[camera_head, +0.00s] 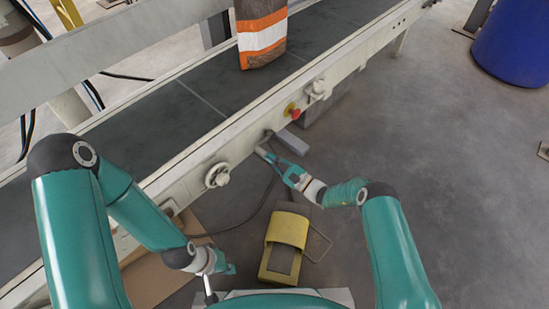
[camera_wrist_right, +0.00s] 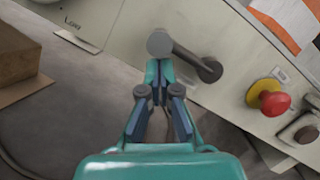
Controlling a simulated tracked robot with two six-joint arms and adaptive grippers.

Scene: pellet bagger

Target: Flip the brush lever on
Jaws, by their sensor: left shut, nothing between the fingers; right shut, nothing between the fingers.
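The brush lever (camera_wrist_right: 188,56) is a dark arm with a round grey knob, on the side panel of the conveyor (camera_head: 190,185). In the right wrist view it runs from its pivot at right to the knob at upper left. My right gripper (camera_wrist_right: 159,68) is shut and empty, its fingertips just below the knob; I cannot tell whether they touch it. In the head view the right gripper (camera_head: 267,154) is beside the conveyor's side, and the lever is small and partly hidden there. My left gripper (camera_head: 228,268) is shut and empty, low near my base.
A red stop button (camera_wrist_right: 274,104) on a yellow base is right of the lever. A striped bag (camera_head: 262,38) stands on the belt. A yellow pedal (camera_head: 286,232) sits on the floor below my right arm. A blue barrel (camera_head: 512,45) is far right, with clear floor before it.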

